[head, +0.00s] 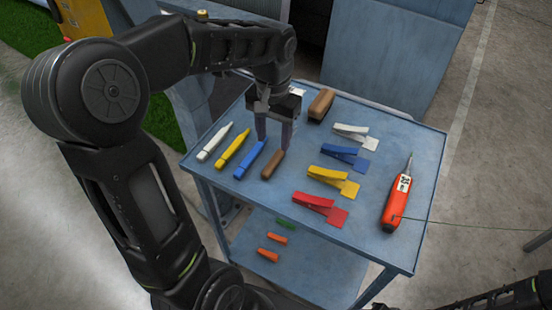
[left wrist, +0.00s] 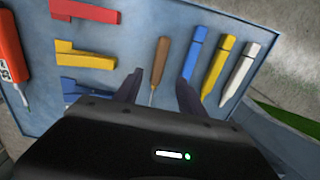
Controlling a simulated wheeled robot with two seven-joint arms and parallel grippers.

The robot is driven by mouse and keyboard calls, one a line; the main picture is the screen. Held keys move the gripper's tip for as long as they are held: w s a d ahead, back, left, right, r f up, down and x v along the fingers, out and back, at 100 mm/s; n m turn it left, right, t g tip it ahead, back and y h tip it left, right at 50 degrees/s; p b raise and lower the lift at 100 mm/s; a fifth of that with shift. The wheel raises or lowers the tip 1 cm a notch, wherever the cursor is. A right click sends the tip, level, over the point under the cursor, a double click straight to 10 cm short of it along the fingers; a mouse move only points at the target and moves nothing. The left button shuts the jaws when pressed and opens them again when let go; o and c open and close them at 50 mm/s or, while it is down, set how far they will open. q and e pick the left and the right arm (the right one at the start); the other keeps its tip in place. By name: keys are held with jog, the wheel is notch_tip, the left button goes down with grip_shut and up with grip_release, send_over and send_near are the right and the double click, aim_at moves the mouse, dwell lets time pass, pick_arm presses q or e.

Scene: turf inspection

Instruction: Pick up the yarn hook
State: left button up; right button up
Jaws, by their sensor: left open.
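The yarn hook (head: 272,164) lies on the upper top of a blue cart, its brown handle toward the cart's front edge. In the left wrist view, the yarn hook (left wrist: 160,57) shows a brown handle and a thin metal shaft pointing toward my gripper. My left gripper (head: 273,138) is open and points down over the hook's shaft end. In the left wrist view, the fingers of my left gripper (left wrist: 160,80) stand on either side of the shaft, with nothing held. Whether the fingertips reach the cart top I cannot tell. My right gripper is out of view.
Blue (head: 250,159), yellow (head: 232,149) and white (head: 215,142) pen-like tools lie left of the hook. Red (head: 320,208), yellow (head: 333,181), blue (head: 345,156) and white (head: 355,134) clip-like tools lie right. A brown block (head: 321,104) and orange-red tester (head: 397,197) are also on the cart (head: 365,236).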

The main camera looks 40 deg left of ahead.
aim_at(275, 159)
pick_arm(q)
jog(key=shift+f, duration=0.95)
jog(key=shift+f, duration=0.1)
jog(key=shift+w+d+f+p, duration=0.1)
jog(key=shift+f+p, duration=0.55)
jog(key=shift+f, duration=1.85)
jog(key=shift+f, duration=0.25)
jog(key=shift+c, duration=0.4)
grip_shut()
